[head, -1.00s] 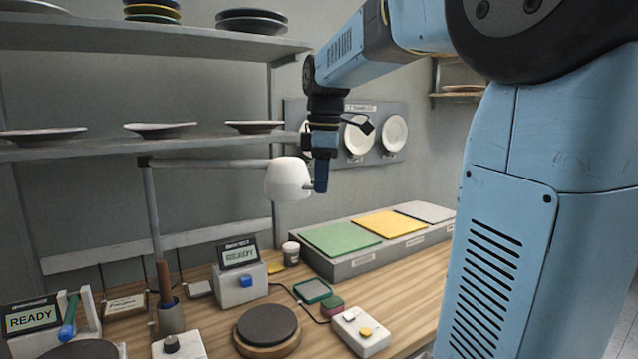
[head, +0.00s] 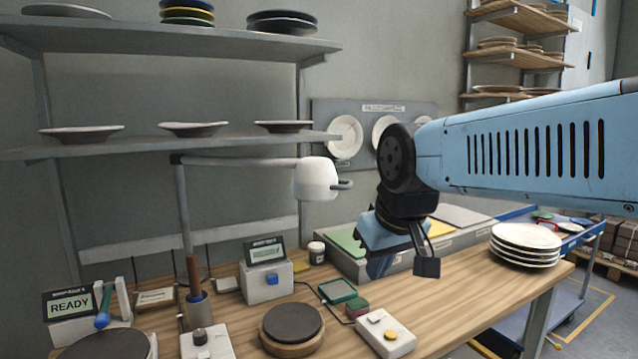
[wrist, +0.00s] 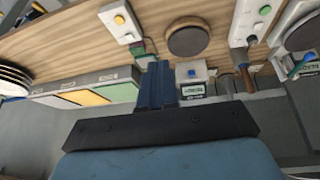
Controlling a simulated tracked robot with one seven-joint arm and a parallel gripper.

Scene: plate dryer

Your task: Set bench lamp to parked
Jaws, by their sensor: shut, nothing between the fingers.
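The bench lamp has a thin grey post (head: 184,215) at the back left of the bench, a level arm reaching right, and a white rounded head (head: 316,178) with a small dark handle (head: 343,184) on its right side. The head hangs under the lower shelf's right end. My gripper (head: 379,266) is right of and below the lamp head, apart from it, pointing down in front of the coloured pads. In the wrist view its blue fingers (wrist: 157,78) are together with nothing between them. The lamp head is not clearly visible in that view.
Shelves with plates (head: 190,130) run behind the lamp. The bench carries a display box (head: 266,280), a round dark pad (head: 292,324), a control box with buttons (head: 386,332) and a plate stack (head: 525,243). A blue cart (head: 575,285) stands right.

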